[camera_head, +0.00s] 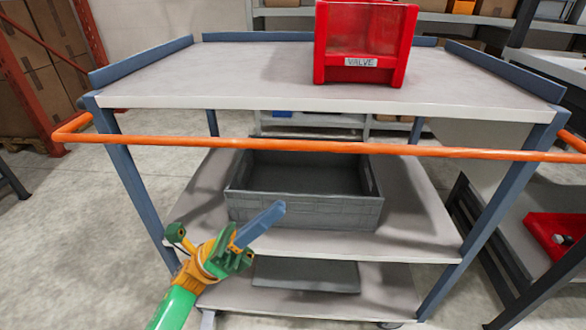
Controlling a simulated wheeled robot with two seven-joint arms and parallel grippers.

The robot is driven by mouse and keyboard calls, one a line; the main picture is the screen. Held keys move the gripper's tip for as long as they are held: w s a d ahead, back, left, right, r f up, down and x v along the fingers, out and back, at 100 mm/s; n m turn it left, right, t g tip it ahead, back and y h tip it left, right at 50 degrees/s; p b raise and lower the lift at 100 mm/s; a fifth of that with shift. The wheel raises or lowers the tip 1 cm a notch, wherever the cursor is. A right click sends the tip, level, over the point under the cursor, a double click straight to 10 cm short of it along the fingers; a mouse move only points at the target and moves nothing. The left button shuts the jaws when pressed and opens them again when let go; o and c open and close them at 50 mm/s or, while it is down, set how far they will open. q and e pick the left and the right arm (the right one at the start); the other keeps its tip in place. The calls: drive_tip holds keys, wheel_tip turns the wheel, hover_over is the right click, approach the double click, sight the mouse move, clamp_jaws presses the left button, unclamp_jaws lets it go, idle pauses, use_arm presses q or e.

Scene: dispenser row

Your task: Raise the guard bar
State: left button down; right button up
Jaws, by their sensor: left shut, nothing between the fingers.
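The orange guard bar (330,147) runs across the front of a grey cart, just below the level of its top shelf (240,85). Its left end bends back beside the cart's left post, and its right end bends back at the right post. My left gripper (265,219) is at the lower middle, below the bar and apart from it in the picture. Its blue fingers are together with nothing between them, pointing up and right. My right gripper is not in view.
A red bin labelled VALVE (366,45) stands on the top shelf. A grey open crate (305,205) sits on the middle shelf, behind my left gripper. A red tray (558,236) is on a rack at right. Open floor lies left of the cart.

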use_arm(q)
drive_tip(key=w+d+r+p, duration=0.1)
drive_tip(key=d+r+p, duration=0.1)
drive_tip(key=r, duration=0.5)
drive_tip(key=shift+w+d+r+p, duration=0.25)
drive_tip(key=shift+w+d+p, duration=0.05)
drive_tip(key=shift+d, duration=0.5)
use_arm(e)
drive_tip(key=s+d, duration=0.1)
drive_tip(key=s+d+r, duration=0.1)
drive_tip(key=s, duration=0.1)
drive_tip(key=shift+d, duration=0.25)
